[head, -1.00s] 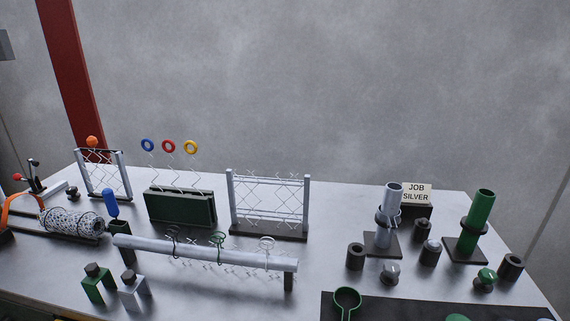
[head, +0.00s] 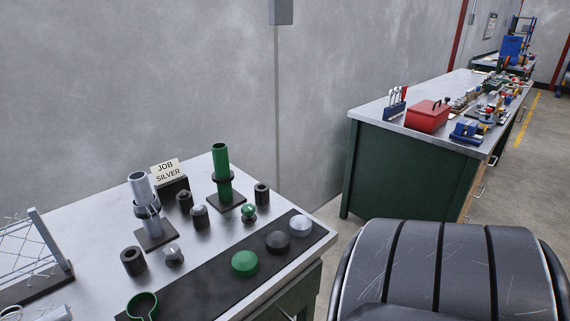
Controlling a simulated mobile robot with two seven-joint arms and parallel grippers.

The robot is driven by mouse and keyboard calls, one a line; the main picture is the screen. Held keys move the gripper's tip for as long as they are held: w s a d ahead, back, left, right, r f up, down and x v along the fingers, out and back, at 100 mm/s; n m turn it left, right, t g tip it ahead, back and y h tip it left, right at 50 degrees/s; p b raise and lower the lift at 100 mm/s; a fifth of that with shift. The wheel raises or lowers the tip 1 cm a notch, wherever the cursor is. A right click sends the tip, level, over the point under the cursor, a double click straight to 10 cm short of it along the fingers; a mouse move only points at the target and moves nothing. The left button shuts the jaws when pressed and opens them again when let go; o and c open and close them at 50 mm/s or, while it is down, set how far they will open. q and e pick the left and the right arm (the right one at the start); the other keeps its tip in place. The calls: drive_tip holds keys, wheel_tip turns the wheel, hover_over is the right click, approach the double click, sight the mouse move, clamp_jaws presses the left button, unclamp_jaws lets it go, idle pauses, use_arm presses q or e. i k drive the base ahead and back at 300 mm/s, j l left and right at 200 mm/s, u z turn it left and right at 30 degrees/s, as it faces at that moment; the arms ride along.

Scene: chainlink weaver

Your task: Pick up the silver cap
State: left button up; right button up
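A domed silver cap (head: 300,226) lies on a black mat (head: 200,295) near the right front corner of the workbench. A dark cap (head: 277,241) and a green cap (head: 245,263) lie in a row with it, to its left and nearer. A sign (head: 165,171) reading "JOB SILVER" stands farther back. Neither of my grippers is in view, and nothing touches the silver cap.
A silver tube (head: 140,187) and a green tube (head: 220,160) stand upright behind the mat, among several small dark cylinders and knobs. A green ring-shaped tool (head: 142,303) lies at the mat's left end. Another bench (head: 405,165) stands beyond a floor gap. A large dark ribbed shape fills the lower right.

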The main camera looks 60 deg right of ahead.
sight(300, 226)
drive_tip(key=z, duration=0.4)
drive_tip(key=l+z, duration=0.1)
drive_tip(key=z, duration=1.15)
drive_tip(key=i+z, duration=0.1)
drive_tip(key=z, duration=0.3)
drive_tip(key=i+l, duration=0.1)
drive_tip(key=l, duration=0.15)
drive_tip(key=i+l+u, duration=0.1)
drive_tip(key=l, duration=0.15)
